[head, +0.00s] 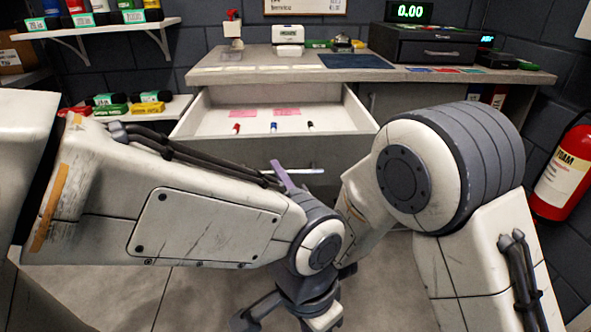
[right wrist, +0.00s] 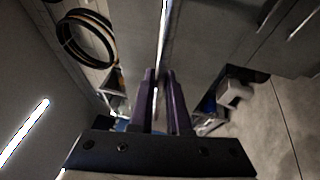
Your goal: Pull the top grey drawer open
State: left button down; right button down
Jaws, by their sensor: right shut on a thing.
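The top grey drawer (head: 345,145) stands pulled out from under the bench in the head view, its inside open to sight. Its silver bar handle (head: 303,171) shows on the drawer front, partly hidden by my arms. My right gripper (head: 279,170) is at this handle, with a purple finger showing and the rest mostly hidden. In the right wrist view its purple fingers (right wrist: 160,80) are closed on the bright handle bar (right wrist: 164,35). Dark parts at the end of my left arm (head: 300,305) show low in the middle, but its jaw opening is not clear.
Pink notes (head: 243,113) and several pens (head: 274,127) lie in the drawer. The bench top (head: 260,72) holds a blue mat (head: 352,61) and a black cash drawer (head: 425,45). A red extinguisher (head: 562,175) hangs at the right; shelves (head: 100,27) are at the left.

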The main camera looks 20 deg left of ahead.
pick_arm(q)
jog(key=shift+d+f, duration=0.1)
jog(key=shift+d, duration=0.25)
pick_arm(e)
jog(key=shift+s+d, duration=0.2)
jog(key=shift+s, duration=0.15)
jog(key=c, duration=0.9)
grip_release()
jog(key=shift+a, duration=0.1)
pick_arm(q)
notch_tip(320, 180, up, 6)
jog(key=p, duration=0.5)
jog(key=shift+f+p, duration=0.1)
jog(key=shift+p, duration=0.25)
pick_arm(e)
jog(key=v, duration=1)
jog(key=shift+s, duration=0.25)
jog(key=shift+f, duration=0.1)
